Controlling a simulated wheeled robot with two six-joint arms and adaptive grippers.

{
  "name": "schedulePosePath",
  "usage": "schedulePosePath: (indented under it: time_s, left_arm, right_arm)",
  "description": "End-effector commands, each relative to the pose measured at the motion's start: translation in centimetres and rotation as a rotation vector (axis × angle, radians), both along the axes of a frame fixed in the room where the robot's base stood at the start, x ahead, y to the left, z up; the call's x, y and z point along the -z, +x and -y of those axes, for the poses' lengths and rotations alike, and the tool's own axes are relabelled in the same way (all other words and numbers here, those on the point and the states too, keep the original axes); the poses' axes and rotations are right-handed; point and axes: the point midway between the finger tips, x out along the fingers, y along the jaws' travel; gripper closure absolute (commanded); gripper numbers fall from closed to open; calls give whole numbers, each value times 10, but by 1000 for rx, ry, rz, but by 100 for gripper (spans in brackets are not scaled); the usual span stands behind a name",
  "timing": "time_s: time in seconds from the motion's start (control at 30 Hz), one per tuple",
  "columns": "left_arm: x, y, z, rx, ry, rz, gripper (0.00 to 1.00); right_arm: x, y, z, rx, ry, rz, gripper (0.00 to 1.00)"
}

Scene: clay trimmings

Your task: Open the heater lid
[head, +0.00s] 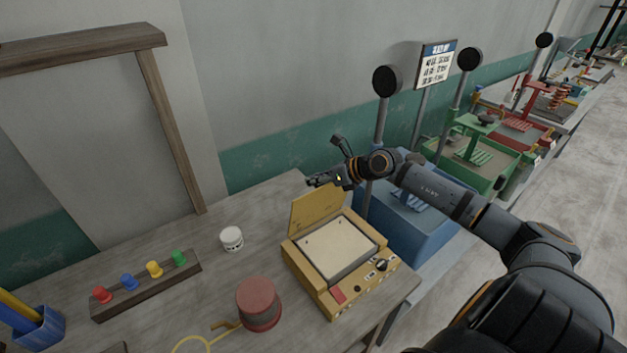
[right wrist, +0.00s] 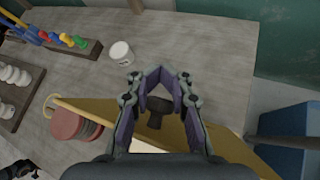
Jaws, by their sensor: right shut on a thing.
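The yellow heater (head: 353,281) stands on the workbench with a pale flat plate on top and a dark knob on its front. Its yellow lid (head: 314,210) is tilted up steeply along the heater's left-back side. My right gripper (head: 318,181) is at the lid's upper edge. In the right wrist view my right gripper (right wrist: 160,72) has its fingers closed around a dark lid handle (right wrist: 156,114), with the yellow lid (right wrist: 100,108) behind them.
A red spool (head: 259,304) stands left of the heater. A white jar (head: 232,238) and a rack of coloured pegs (head: 148,287) are farther left. A blue bin (head: 408,225) is right of the heater. Bare bench (head: 275,215) lies behind the jar and lid.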

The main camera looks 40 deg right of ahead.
Motion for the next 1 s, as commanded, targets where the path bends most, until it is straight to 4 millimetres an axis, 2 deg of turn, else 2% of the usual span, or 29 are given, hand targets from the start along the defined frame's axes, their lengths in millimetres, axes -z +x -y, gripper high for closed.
schedulePosePath:
  time_s: [0.03, 0.57, 0.6, 0.8, 1.0]
  left_arm:
    - [1, 0, 0, 0, 0, 0, 60]
    - [1, 1, 0, 0, 0, 1, 60]
    - [1, 1, 0, 0, 0, 2, 60]
    - [1, 2, -1, 1, 1, 2, 60]
    - [0, 3, -1, 0, 1, 5, 60]
  right_arm:
    - [10, -3, 3, 2, -5, -21, 100]
    - [10, -3, 3, 2, -5, -21, 100]
    - [10, -3, 3, 2, -5, -21, 81]
    - [8, -3, 2, 2, -4, -17, 54]
    - [6, -2, 1, 0, -3, -13, 52]
